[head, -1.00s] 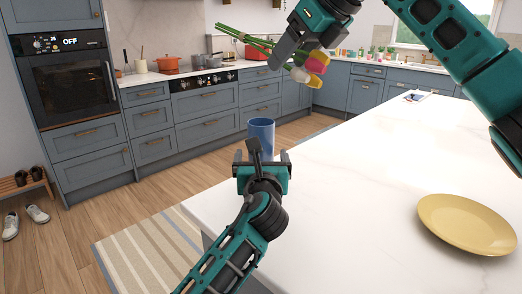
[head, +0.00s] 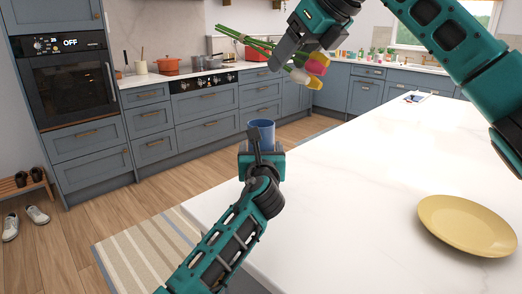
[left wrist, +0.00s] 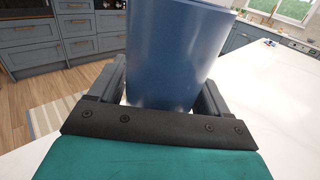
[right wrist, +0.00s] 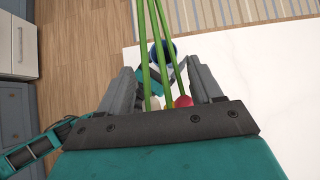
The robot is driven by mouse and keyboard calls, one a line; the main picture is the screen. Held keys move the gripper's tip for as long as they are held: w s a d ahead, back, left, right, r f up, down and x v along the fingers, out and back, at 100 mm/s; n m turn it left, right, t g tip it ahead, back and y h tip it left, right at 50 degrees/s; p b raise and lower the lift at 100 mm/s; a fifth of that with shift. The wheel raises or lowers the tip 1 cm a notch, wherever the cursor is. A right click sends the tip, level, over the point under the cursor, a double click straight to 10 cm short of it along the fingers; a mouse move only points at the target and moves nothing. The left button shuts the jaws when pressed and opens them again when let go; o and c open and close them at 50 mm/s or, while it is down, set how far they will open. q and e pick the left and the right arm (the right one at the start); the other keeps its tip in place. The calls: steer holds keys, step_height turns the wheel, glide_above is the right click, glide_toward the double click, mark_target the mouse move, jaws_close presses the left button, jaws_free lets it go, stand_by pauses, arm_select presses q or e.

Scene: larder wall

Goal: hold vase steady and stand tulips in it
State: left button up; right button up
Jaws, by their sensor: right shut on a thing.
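The blue vase (head: 261,129) stands upright near the left edge of the white counter. It fills the middle of the left wrist view (left wrist: 175,50). My left gripper (head: 262,150) is open around it, one finger on each side, with slight gaps showing near the base. My right gripper (head: 285,52) is shut on the tulips (head: 314,66), above and behind the vase. The tulips lie nearly level, green stems pointing left, pink, yellow and white blooms at right. In the right wrist view the stems (right wrist: 146,60) run between the fingers, with the vase (right wrist: 165,50) below.
A yellow plate (head: 466,226) lies on the white counter (head: 360,190) at right. The counter between plate and vase is clear. Blue cabinets, an oven (head: 68,85) and an orange pot (head: 168,65) are along the back wall. A striped rug (head: 150,255) lies on the floor.

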mark_target(324, 92)
arm_select(q)
steer(key=c, duration=0.9)
arm_select(e)
steer(key=shift+f, duration=6.5)
steer(key=o, duration=1.2)
steer(key=shift+c, duration=0.2)
steer(key=shift+r, duration=0.1)
steer(key=v, duration=1.2)
steer(key=shift+c, duration=0.2)
